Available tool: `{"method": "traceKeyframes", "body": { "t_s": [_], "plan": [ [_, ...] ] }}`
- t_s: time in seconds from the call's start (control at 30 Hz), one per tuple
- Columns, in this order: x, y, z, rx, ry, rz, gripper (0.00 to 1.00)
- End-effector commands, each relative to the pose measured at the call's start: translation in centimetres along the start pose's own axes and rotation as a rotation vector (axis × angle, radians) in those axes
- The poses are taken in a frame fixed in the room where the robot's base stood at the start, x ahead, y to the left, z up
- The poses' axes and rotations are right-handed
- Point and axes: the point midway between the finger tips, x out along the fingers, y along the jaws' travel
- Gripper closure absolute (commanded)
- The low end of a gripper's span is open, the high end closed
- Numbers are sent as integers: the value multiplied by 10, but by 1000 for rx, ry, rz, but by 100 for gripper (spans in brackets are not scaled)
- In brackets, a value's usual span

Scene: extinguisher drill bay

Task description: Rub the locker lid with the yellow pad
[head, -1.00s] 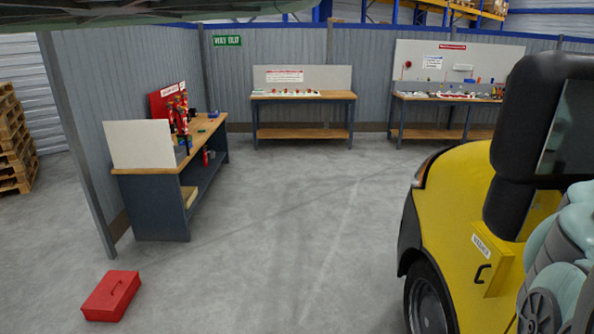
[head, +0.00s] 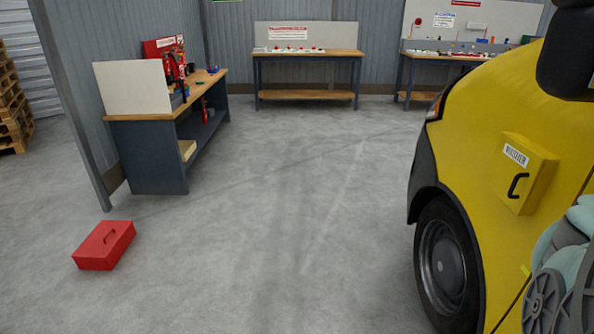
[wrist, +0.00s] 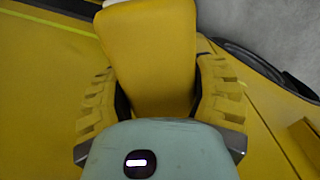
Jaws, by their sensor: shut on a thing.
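The locker (head: 533,180) is a small yellow box on the side of the yellow vehicle, at the right in the head view. Its lid is the face with a white label and a dark handle, and it looks closed. In the wrist view my gripper (wrist: 154,68) is shut on the yellow pad (wrist: 150,50), a thick block between its two yellow ribbed fingers. A yellow raised edge (wrist: 306,140) shows at the lower right there; I cannot tell whether it is the locker. In the head view my gripper and the pad cannot be made out.
The yellow vehicle (head: 480,130) with its black wheel (head: 443,265) fills the right side. A red toolbox (head: 103,247) lies on the floor at the left. Workbenches (head: 150,150) stand at the left and back. The middle floor is clear.

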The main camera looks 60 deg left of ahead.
Motion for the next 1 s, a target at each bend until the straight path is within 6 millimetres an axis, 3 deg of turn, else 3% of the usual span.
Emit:
{"method": "traceKeyframes", "body": {
  "t_s": [0.03,1.0],
  "plan": [
    [33,5,2,8,-4,1,79],
    [360,70,32,129,5,-1,79]
  ]
}}
